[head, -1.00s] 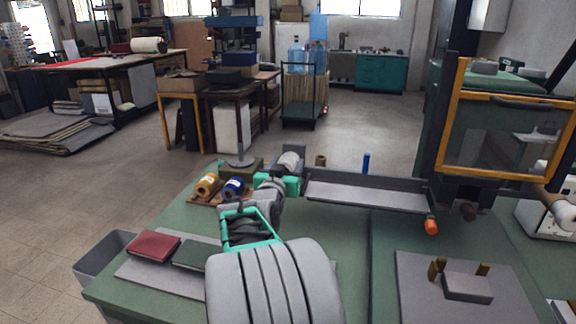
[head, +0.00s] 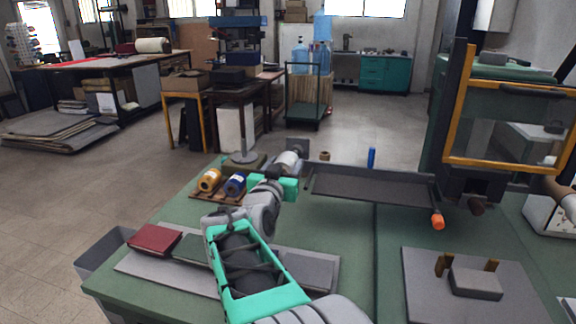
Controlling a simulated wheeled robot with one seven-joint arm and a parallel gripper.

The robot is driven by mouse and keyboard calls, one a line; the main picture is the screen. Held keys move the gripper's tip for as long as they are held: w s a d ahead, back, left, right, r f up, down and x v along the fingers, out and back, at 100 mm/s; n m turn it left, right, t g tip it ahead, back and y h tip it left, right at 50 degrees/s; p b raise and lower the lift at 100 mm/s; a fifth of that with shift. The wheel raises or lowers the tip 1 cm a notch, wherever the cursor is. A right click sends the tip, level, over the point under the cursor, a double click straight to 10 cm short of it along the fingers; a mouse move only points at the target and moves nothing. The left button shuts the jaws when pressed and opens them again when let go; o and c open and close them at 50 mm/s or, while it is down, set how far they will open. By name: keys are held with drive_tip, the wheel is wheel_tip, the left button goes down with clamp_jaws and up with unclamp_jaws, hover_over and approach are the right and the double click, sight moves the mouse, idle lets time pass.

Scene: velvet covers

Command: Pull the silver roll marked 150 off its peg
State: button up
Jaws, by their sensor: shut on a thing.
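A silver-grey cylinder, which looks like the silver roll (head: 290,159), shows just beyond my wrist in the head view. Its marking cannot be read. My gripper (head: 280,171) is at the far end of my arm, shut on it, with its fingers mostly hidden behind the wrist. A wooden peg rack (head: 206,194) lies to the left, holding a gold roll (head: 209,180) and a blue roll (head: 235,184). My arm hides the rack's right end. Whether the silver roll still touches a peg cannot be seen.
A long grey tray (head: 370,185) runs to the right of my wrist. A small brown roll (head: 324,156) and a blue cylinder (head: 371,157) stand behind it. A red book (head: 155,239) lies at front left.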

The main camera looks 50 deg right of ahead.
drive_tip(key=b+v, duration=0.4)
drive_tip(key=v, duration=0.5)
drive_tip(key=shift+r, duration=0.4)
drive_tip(key=shift+s+a, duration=0.1)
